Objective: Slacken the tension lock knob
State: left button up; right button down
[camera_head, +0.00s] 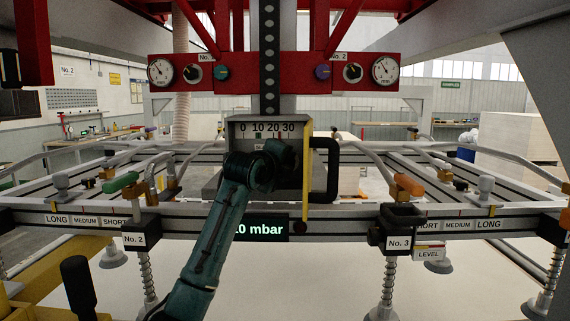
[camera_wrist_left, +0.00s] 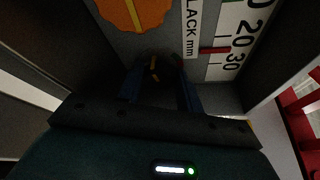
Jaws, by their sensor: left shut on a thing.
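My left gripper (camera_head: 276,162) reaches up from below to the front of a grey box with a scale (camera_head: 263,128) marked 0, 10, 20, 30. In the left wrist view the left gripper (camera_wrist_left: 157,88) is shut on a small dark knob (camera_wrist_left: 154,66) with a yellow mark, which I take to be the tension lock knob. The fingers cover its sides, and in the head view the arm hides it. A red pointer (camera_wrist_left: 214,50) lies near the 20 to 30 part of the scale labelled SLACK mm. My right gripper is not in view.
An orange disc with a yellow line (camera_wrist_left: 135,12) is close to the fingers. A black handle (camera_head: 331,170) stands right of the box. A mbar display (camera_head: 262,229) sits below, on the suction frame's front rail (camera_head: 340,224). Two gauges (camera_head: 385,70) hang on the red beam above.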

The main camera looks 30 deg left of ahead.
pick_arm(q)
jog(key=shift+f+n, duration=0.1)
jog(key=shift+n, duration=0.4)
jog(key=o, duration=1)
